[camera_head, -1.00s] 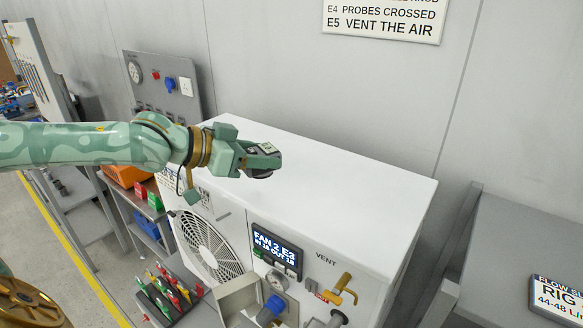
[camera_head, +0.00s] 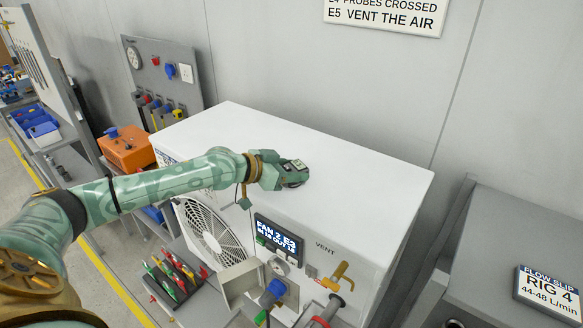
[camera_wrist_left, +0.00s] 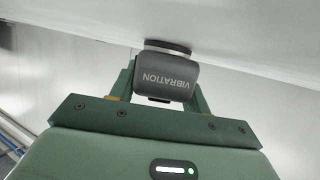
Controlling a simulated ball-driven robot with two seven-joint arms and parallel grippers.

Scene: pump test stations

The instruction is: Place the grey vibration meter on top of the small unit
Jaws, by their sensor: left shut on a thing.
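The small unit (camera_head: 370,195) is a white box with a fan grille and a display on its front. My left gripper (camera_head: 292,172) is over its top, near the middle. It is shut on the grey vibration meter (camera_wrist_left: 167,80), a dark grey block lettered "VIBRATION" in the left wrist view, with a dark round disc at its far end. The disc is at or very close to the white surface (camera_wrist_left: 255,35); I cannot tell whether they touch. In the head view the meter (camera_head: 296,166) is mostly covered by the gripper. My right gripper is not in view.
The unit's front carries a fan (camera_head: 208,232), a display (camera_head: 278,240) and a yellow vent handle (camera_head: 338,275). A rack of coloured probes (camera_head: 172,275) stands in front at left. An orange case (camera_head: 127,150) is on the left bench. The unit's top is otherwise clear.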

